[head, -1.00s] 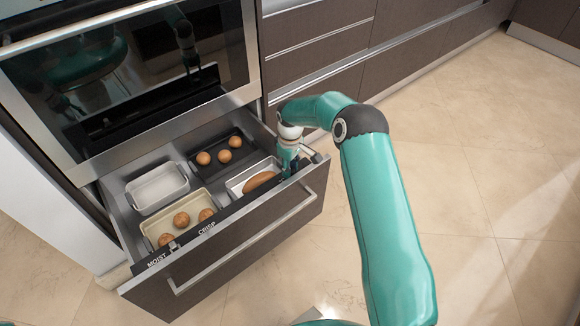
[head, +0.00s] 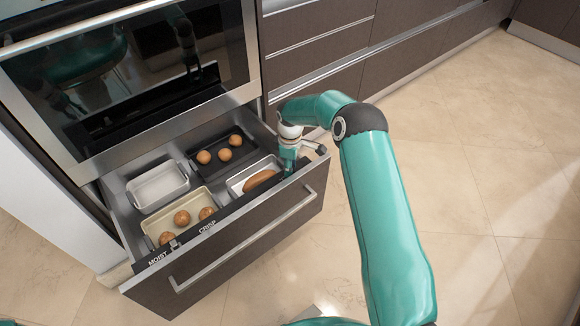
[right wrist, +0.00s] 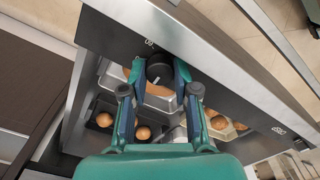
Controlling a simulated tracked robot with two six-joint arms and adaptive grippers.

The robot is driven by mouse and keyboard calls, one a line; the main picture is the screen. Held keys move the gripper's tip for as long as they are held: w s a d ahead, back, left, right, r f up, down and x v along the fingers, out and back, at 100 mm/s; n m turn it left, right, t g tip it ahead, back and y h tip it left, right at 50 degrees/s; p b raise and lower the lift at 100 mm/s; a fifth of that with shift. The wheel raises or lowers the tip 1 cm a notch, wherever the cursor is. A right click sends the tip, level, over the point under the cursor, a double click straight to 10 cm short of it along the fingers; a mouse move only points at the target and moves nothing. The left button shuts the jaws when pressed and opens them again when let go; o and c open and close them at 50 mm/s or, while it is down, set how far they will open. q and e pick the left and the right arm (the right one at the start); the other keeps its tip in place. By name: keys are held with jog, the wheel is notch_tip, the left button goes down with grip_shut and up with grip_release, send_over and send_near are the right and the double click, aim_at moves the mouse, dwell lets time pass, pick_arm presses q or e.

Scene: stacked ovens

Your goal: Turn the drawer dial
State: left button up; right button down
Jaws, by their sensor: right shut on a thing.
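The drawer (head: 250,232) under the oven is pulled open; its top edge panel carries the words MOIST and CRISP. In the right wrist view the dark round dial (right wrist: 159,68) sits on this panel, with a pale pointer line on it. My right gripper (right wrist: 159,74) is shut on the dial, one finger on each side. In the head view my right gripper (head: 289,166) reaches down to the right end of the drawer's front panel and hides the dial. My left gripper is not in view.
The drawer holds a pale empty tray (head: 140,197), a cream tray (head: 150,228) with brown round items, a dark tray (head: 195,170) with more, and a tray with a long brown item (head: 259,180). The oven (head: 120,90) stands above. Floor (head: 480,180) at right is clear.

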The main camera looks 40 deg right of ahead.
jog(key=c, duration=0.9)
grip_release()
jog(key=shift+o, duration=0.2)
jog(key=shift+r, duration=0.15)
notch_tip(320, 180, up, 12)
jog(key=shift+f, duration=0.2)
